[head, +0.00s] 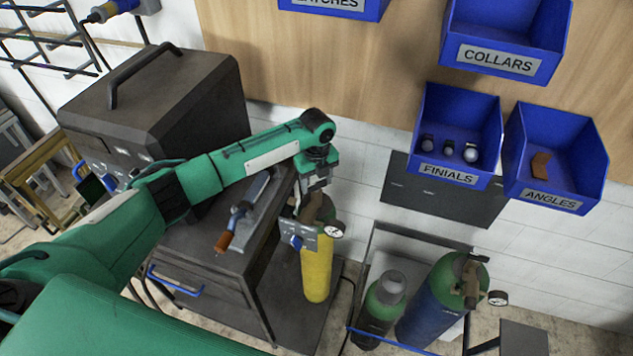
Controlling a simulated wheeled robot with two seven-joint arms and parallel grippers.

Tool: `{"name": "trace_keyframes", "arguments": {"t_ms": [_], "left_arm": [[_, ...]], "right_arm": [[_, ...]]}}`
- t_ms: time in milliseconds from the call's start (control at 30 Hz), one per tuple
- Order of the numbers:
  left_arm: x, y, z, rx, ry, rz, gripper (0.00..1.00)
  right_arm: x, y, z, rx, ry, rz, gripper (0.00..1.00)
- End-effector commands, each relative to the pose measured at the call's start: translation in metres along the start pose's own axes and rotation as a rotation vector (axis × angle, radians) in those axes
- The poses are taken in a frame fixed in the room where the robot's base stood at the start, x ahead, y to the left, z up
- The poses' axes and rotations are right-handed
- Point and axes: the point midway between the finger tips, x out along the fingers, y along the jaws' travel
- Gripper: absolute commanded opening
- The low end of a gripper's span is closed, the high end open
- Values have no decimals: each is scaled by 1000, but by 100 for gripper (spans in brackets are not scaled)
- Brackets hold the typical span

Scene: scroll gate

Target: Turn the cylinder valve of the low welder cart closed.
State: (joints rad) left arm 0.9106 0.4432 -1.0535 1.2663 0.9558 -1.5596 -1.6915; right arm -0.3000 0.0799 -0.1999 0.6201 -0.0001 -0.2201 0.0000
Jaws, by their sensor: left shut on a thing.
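The low welder cart (330,290) is dark and carries an upright yellow cylinder (317,268) on its low deck. A brownish valve body (322,212) sits on top of the cylinder, with a round white gauge (334,231) to its right and a grey plate with a blue part (296,242) in front. My left gripper (314,204) reaches down from above and is shut on the cylinder valve at the cylinder's top. The fingers and wrist hide most of the valve's handle, so its angle cannot be read. My right gripper is not in view.
A dark welder box (160,95) stands behind my left arm. A torch with an orange handle (235,225) lies on the cart top. Green and blue cylinders (435,300) stand in a rack at right. Blue bins (455,135) hang on the wall above.

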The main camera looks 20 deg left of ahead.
Motion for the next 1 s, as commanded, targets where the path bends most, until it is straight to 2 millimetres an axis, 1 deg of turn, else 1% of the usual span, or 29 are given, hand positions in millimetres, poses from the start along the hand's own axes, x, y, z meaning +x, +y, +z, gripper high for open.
{"name": "trace_keyframes", "arguments": {"t_ms": [300,600,800,1000], "left_arm": [[-2,-2,1,301,-3,-5,35],[-2,-1,1,565,-3,-4,35],[-2,-1,1,697,-4,-3,35],[-2,-1,1,782,-4,-3,35]], "right_arm": [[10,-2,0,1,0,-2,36],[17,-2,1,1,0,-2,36],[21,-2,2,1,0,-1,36],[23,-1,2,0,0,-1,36]]}}
